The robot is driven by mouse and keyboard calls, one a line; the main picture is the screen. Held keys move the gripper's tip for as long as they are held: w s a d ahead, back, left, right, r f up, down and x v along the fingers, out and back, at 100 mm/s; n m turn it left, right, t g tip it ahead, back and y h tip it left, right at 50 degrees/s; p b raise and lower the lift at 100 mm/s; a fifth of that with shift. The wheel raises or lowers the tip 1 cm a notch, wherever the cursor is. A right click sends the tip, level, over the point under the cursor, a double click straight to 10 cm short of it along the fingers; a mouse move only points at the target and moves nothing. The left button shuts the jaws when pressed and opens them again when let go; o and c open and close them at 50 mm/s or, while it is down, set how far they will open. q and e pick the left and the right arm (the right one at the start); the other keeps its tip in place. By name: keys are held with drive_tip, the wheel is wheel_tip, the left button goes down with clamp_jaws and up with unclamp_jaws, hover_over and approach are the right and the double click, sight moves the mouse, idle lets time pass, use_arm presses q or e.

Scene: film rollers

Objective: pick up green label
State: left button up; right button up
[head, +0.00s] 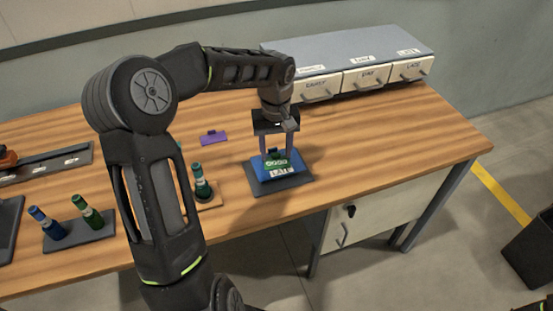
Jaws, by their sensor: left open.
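The green label (277,163) lies on a blue block or pad on a dark tray (262,184) near the front edge of the wooden table. My left gripper (276,155) points down right over the label, its two fingers open on either side of it. Whether the fingers touch the label cannot be told. Part of the label is hidden by the gripper. My right gripper does not show clearly; only a dark bit of an arm is at the bottom right corner.
A purple label (213,138) lies on the table. Green and blue rollers stand on a dark stand (82,234) at the left, and another green roller (201,184) stands beside my arm. A drawer unit (345,62) is at the back right. The table's right side is clear.

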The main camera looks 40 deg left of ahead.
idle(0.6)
use_arm(q)
clamp_jaws()
idle(0.3)
